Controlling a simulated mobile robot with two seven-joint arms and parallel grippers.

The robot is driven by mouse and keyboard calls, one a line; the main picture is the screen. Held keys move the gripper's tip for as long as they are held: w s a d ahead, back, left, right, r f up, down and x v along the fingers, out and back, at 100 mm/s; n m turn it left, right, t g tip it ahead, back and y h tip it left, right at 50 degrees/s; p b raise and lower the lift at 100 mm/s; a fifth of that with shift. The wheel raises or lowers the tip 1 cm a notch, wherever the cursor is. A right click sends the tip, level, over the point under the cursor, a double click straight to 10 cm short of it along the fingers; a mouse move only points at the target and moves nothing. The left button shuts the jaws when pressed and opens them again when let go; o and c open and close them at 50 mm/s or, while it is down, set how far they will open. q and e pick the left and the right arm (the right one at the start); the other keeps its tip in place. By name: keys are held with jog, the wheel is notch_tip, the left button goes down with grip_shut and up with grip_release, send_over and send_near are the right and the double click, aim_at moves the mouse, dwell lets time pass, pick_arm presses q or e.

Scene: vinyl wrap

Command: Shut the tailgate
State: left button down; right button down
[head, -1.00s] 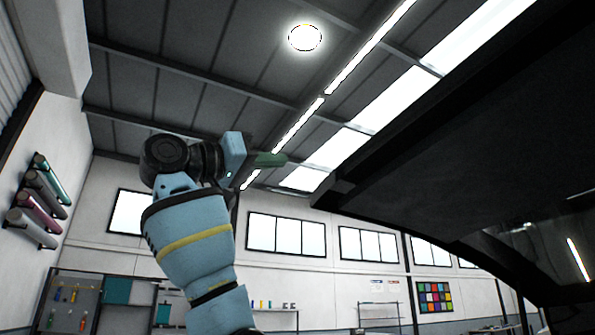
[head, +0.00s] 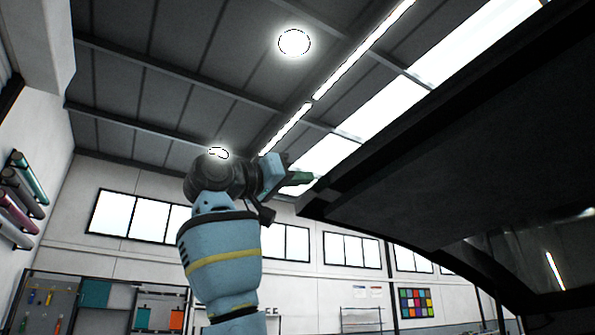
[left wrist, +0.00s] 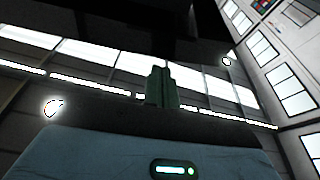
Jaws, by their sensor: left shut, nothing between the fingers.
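The raised tailgate (head: 440,140) is a large dark panel filling the right of the head view. It slants up, with its free edge toward the left and middle. My left gripper (head: 305,178) is shut and empty, its green fingers pointing right, close to the tailgate's left corner. I cannot tell whether they touch. In the left wrist view the shut green fingers (left wrist: 161,88) stand together, with a dark shape across the top that seems to be the tailgate (left wrist: 150,25). My right gripper is not in view.
Rolls of wrap (head: 22,195) hang on the left wall. A tool board (head: 42,300) and shelving stand at the back. A colour swatch panel (head: 416,303) is on the far wall. The air left of my arm is clear.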

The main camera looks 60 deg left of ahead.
pick_arm(q)
jog(key=shift+d+f, duration=0.1)
jog(key=shift+f, duration=0.75)
